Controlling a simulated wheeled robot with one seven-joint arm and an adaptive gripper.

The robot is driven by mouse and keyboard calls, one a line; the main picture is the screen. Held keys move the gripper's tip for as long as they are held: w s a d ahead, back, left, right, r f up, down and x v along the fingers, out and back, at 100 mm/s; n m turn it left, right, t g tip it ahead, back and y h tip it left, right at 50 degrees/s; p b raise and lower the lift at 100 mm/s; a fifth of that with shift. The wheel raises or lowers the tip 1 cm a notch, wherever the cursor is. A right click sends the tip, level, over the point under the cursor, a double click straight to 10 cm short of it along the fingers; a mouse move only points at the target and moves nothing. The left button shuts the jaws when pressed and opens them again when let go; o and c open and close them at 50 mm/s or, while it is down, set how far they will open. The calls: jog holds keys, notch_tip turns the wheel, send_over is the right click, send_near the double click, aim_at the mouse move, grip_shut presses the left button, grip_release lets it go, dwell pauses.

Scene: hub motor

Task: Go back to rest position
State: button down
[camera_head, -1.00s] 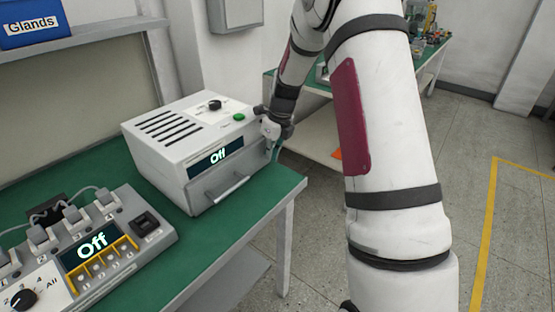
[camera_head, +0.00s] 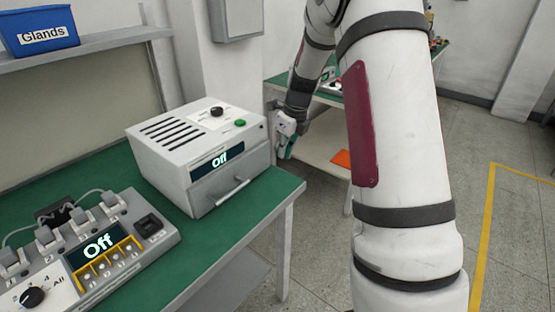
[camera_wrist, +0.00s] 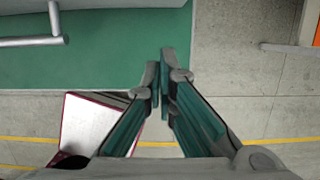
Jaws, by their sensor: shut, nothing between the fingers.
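My gripper (camera_head: 281,152) is to the right of the white oven-like box, just beyond the green table's right end. In the wrist view my gripper (camera_wrist: 160,80) has its two teal-padded fingers together, with nothing between them. The wrist camera looks down on the table's green top and edge and the grey floor. My arm comes down across the right of the head view and bends back behind the box's side. The lower part of the gripper is small in the head view.
The white box (camera_head: 213,197) with an "Off" display and handle stands on the green table (camera_head: 235,235). A control panel (camera_head: 150,226), also reading "Off", is at the front left. A blue "Glands" bin (camera_head: 40,27) sits on a shelf. Floor to the right is clear.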

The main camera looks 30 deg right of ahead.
jog(key=shift+v, duration=2.6)
jog(key=s+a+r+n+p, duration=0.3)
jog(key=s+a+r+n, duration=1)
jog(key=s+r+n, duration=0.15)
jog(key=s+a+r+n+p, duration=0.1)
jog(key=s+a+n, duration=0.2)
jog(key=s+n, duration=0.5)
jog(key=s+a+r+n+t+h+p, duration=0.1)
jog(key=s+a+r+n+p, duration=0.1)
jog(key=s+n, duration=0.7)
jog(key=s+a, duration=0.1)
jog(key=s, duration=0.3)
jog(key=shift+t, duration=0.3)
jog(key=shift+n, duration=0.25)
